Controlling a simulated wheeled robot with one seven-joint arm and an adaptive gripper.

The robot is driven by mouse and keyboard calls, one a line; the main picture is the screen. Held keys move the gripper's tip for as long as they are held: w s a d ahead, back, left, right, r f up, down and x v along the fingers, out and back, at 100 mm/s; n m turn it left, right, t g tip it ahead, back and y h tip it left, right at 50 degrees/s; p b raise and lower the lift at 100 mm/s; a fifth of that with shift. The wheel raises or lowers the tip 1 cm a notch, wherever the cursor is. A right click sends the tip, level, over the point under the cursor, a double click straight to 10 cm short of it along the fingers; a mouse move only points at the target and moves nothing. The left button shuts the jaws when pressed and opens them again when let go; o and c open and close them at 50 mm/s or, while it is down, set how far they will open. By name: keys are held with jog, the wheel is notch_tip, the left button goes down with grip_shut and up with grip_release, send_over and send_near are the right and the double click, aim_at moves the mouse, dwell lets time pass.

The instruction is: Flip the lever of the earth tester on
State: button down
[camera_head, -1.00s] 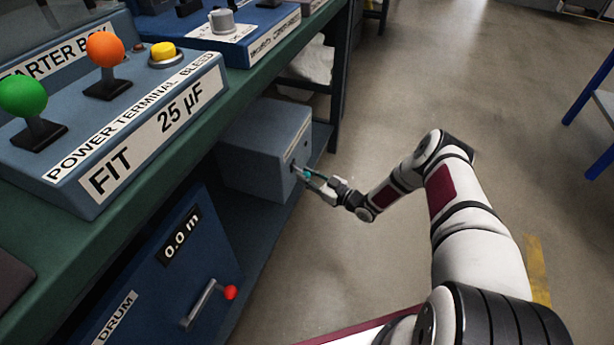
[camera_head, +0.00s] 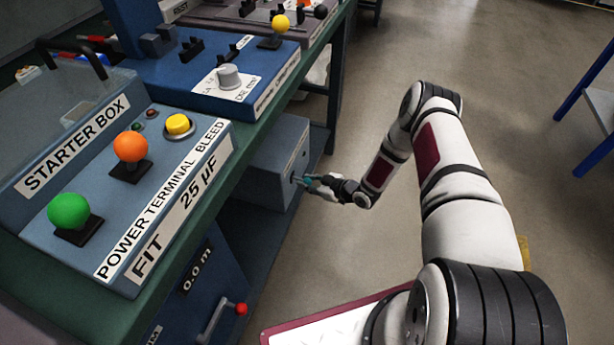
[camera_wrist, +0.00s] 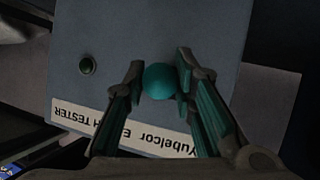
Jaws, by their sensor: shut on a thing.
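The earth tester (camera_head: 272,165) is a grey-blue box on the shelf under the bench in the head view. In the wrist view its face (camera_wrist: 215,25) carries an upside-down label (camera_wrist: 85,122) reading partly "Yubelcor E…H TESTER". A teal ball knob (camera_wrist: 160,81), the end of the lever, stands out from that face. My gripper (camera_head: 308,182) is at the tester's front face. In the wrist view its two fingers (camera_wrist: 158,82) are on either side of the teal knob and shut on it. The lever's shaft is hidden behind the knob.
The starter box (camera_head: 100,200) with green and orange levers stands on the bench above. A red-knobbed crank (camera_head: 238,310) is below. Open floor (camera_head: 370,60) lies to the right.

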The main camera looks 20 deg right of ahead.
aim_at(306, 179)
notch_tip(306, 179, up, 2)
jog(key=g+h+p, duration=0.2)
jog(key=p, duration=0.1)
jog(key=shift+a+r+n+h, duration=0.15)
jog(key=shift+n+h, duration=0.15)
jog(key=shift+w+a+r+g+h+p, duration=0.2)
jog(key=shift+r+g+h+p, duration=0.4)
jog(key=shift+g+h, duration=0.45)
jog(key=c, duration=1.3)
grip_release()
jog(key=v, duration=1.2)
jog(key=shift+a, duration=0.25)
jog(key=shift+w+r, duration=0.15)
jog(key=shift+r, duration=0.05)
